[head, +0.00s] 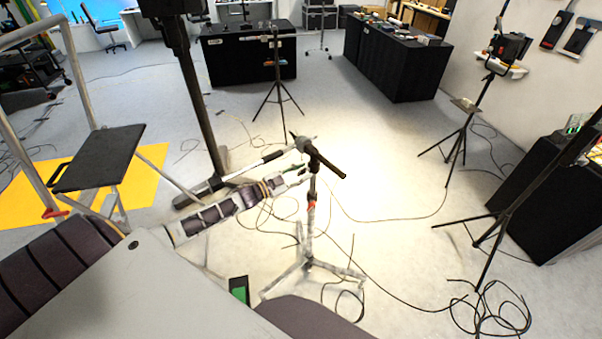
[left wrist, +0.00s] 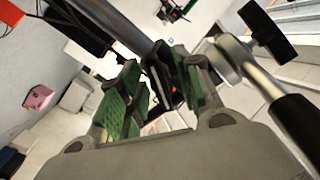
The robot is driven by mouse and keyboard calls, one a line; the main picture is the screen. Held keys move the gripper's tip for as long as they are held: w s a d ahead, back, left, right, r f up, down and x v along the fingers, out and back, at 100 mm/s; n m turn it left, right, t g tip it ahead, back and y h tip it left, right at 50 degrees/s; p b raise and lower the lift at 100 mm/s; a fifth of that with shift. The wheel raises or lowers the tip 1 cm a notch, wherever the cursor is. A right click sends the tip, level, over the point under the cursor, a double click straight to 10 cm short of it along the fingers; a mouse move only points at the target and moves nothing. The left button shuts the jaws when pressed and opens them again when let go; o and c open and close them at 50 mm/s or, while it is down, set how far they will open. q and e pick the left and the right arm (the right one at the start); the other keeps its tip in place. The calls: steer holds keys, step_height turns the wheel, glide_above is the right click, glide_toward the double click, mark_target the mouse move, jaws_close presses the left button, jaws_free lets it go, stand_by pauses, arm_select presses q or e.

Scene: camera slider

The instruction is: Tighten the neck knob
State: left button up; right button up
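A light stand (head: 308,230) with a grey column and a red-orange collar (head: 312,204) stands in the middle of the head view. At its top is a grey and black head (head: 306,147) with a black-gripped bar. My left gripper (head: 300,174) is just left of the column, below this head. In the left wrist view my left gripper (left wrist: 162,88) has its green-padded fingers apart. A black part (left wrist: 162,68), perhaps the neck knob, shows between them, close to the right finger; I cannot tell whether they touch. A black T-handle (left wrist: 268,30) on a silver hub shows at upper right. My right gripper is not in view.
Cables (head: 385,292) run over the floor around the stand's legs. Other tripods (head: 465,130) stand to the right, and black-draped tables (head: 397,62) at the back. A black-topped platform (head: 103,153) is at the left.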

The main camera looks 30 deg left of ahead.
arm_select(q)
steer(key=shift+s, duration=0.1)
steer(key=v, duration=1.1)
steer(key=shift+s+a, duration=0.25)
steer(key=shift+s, duration=0.1)
stand_by(0.7)
stand_by(0.7)
